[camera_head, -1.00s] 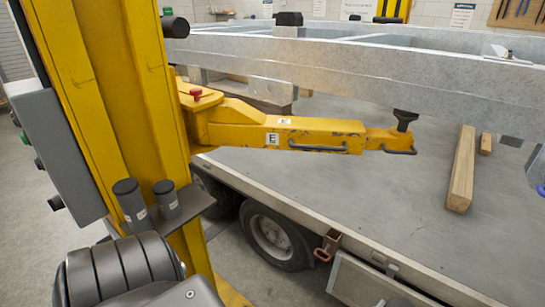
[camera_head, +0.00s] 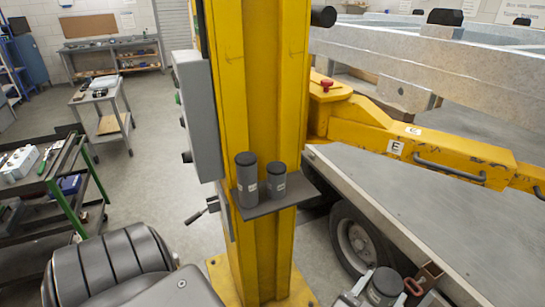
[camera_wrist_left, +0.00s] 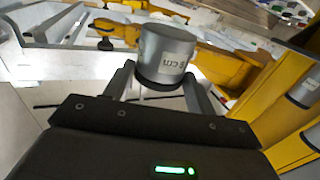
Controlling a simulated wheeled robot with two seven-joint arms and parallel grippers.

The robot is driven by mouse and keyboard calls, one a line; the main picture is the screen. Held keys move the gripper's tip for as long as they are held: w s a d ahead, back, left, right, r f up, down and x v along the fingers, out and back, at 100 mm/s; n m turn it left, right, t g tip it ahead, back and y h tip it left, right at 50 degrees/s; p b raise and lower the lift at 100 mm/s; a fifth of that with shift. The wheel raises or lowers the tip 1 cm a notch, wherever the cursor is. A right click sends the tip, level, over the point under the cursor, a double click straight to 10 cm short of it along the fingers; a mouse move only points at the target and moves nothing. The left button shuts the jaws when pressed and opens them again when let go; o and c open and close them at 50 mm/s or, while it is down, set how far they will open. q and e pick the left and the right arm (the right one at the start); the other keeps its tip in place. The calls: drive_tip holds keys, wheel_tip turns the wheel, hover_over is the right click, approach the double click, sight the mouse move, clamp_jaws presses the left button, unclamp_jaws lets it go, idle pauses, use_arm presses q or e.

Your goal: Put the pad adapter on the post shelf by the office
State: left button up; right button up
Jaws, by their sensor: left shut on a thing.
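My left gripper (camera_head: 374,297) is at the bottom of the head view, shut on a grey cylindrical pad adapter (camera_head: 385,284) with a dark top. The left wrist view shows this adapter (camera_wrist_left: 165,58) between the fingers, its label lettering upside down. The yellow post (camera_head: 276,120) carries a small dark post shelf (camera_head: 303,190). Two grey adapters stand upright on the shelf, a taller one (camera_head: 247,180) and a shorter one (camera_head: 276,181). The held adapter is right of the shelf and apart from it. My right gripper is out of view.
The shelf's right end is bare. A yellow lift arm (camera_head: 440,158) and a galvanized trailer frame (camera_head: 400,65) extend right above a flatbed (camera_head: 420,200). A grey control box (camera_head: 197,115) is on the post's left. A tool cart (camera_head: 85,185) stands at left.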

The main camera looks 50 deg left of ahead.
use_arm(q)
drive_tip(key=w+a+n+y, duration=0.2)
drive_tip(key=w+a+y, duration=0.1)
drive_tip(key=w+a, duration=0.35)
wheel_tip(320, 180, up, 10)
drive_tip(key=f+n+g+y, duration=0.1)
drive_tip(key=n+g+y, duration=0.45)
drive_tip(key=y, duration=0.35)
hover_over(299, 189)
drive_tip(key=d, duration=0.1)
drive_tip(key=shift+n, duration=0.45)
wheel_tip(299, 189, down, 6)
drive_tip(key=shift+f+b, duration=0.1)
drive_tip(key=shift+b, duration=0.35)
wheel_tip(299, 189, down, 3)
drive_tip(key=shift+f, duration=0.2)
drive_tip(key=shift+d, duration=0.1)
